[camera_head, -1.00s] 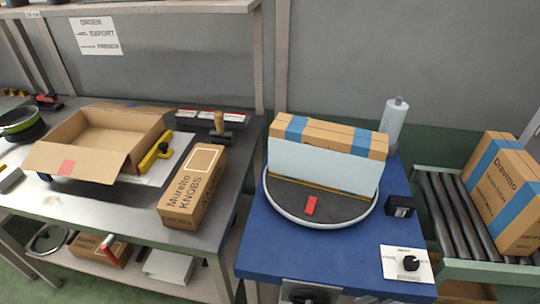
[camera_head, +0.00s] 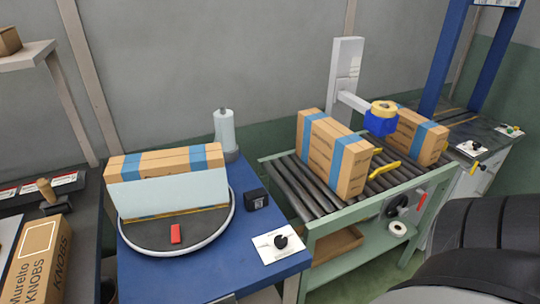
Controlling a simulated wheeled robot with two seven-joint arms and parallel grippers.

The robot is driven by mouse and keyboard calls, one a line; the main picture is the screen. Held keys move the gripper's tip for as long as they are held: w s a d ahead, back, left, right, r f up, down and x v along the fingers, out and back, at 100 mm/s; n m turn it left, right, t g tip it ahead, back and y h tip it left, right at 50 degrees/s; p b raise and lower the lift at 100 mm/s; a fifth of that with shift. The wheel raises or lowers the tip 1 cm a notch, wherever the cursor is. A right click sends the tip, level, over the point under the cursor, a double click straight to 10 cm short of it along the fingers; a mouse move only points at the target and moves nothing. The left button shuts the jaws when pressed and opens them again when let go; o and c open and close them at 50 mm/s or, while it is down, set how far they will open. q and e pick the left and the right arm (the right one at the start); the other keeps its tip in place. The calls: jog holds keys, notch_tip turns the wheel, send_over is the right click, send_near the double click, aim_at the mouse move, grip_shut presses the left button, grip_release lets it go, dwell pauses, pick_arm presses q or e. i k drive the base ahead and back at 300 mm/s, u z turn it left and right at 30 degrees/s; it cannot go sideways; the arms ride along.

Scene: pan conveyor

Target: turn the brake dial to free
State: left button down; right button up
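A black dial (camera_head: 282,242) sits on a white plate (camera_head: 268,250) at the front right corner of the blue table (camera_head: 140,278). The plate's lettering is too small to read, and I cannot tell which mark the dial points at. Another black knob on a white plate (camera_head: 474,147) is on the dark bench at the far right. The frame does not show which one is the brake dial. Neither of my grippers is in view.
A grey turntable (camera_head: 205,232) with a red block (camera_head: 176,234) carries wrapped boxes. A small black box (camera_head: 256,199) stands behind the dial. A roller conveyor (camera_head: 290,190) holds taped cartons (camera_head: 330,150) beneath a blue tape head (camera_head: 380,122). My dark arm part fills the lower right.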

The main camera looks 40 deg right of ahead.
aim_at(280, 241)
jog(key=u, duration=0.45)
jog(key=k, duration=0.95)
jog(key=z, duration=0.8)
jog(key=i, duration=0.95)
jog(key=u, duration=1.35)
jog(key=k, duration=0.45)
jog(key=u, duration=1.9)
jog(key=k, duration=0.15)
jog(key=z, duration=2.7)
jog(key=i, duration=0.15)
jog(key=u, duration=0.2)
